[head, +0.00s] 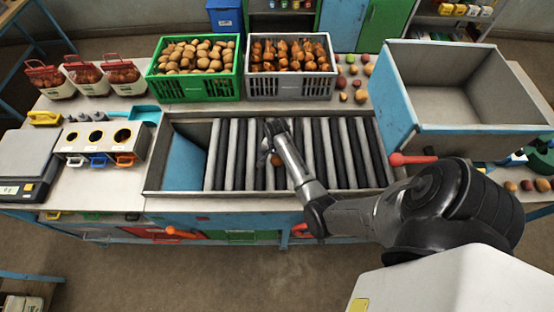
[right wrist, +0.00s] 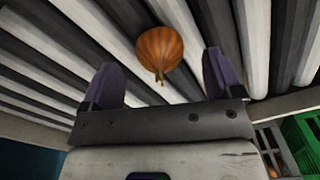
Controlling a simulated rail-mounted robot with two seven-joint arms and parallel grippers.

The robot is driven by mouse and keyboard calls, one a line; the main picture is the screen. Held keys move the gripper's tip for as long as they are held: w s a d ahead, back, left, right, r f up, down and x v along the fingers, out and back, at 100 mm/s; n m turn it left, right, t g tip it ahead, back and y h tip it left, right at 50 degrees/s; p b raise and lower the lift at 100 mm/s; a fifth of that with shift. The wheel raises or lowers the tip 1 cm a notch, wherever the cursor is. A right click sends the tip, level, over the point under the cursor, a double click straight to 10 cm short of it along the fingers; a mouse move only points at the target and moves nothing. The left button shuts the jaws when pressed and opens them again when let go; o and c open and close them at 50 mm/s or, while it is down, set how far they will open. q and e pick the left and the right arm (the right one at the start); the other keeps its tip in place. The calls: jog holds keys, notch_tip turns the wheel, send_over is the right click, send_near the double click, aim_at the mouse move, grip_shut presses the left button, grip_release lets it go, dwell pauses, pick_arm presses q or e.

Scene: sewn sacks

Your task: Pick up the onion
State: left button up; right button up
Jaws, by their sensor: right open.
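The onion (right wrist: 159,49) is orange-brown and round, with a short dry stem. In the right wrist view it lies on the rollers, just beyond and between the fingertips of my right gripper (right wrist: 158,72). The two dark fingers stand apart, one to each side, and I see no contact with the onion. In the head view a small part of the onion (head: 276,160) shows beside my right gripper (head: 272,128), over the middle of the roller bed; the gripper and wrist hide much of it. My left gripper is in neither view.
The roller bed (head: 345,150) has raised metal edges. Behind it stand a green crate (head: 196,91) of potatoes and a grey crate (head: 291,88) of onions. A large blue-grey hopper (head: 397,110) rises at the right. A scale (head: 25,160) and a holed box (head: 100,140) are at the left.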

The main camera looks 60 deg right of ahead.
aim_at(277, 160)
jog(key=shift+f, duration=1.95)
jog(key=shift+c, duration=0.4)
jog(key=c, duration=0.9)
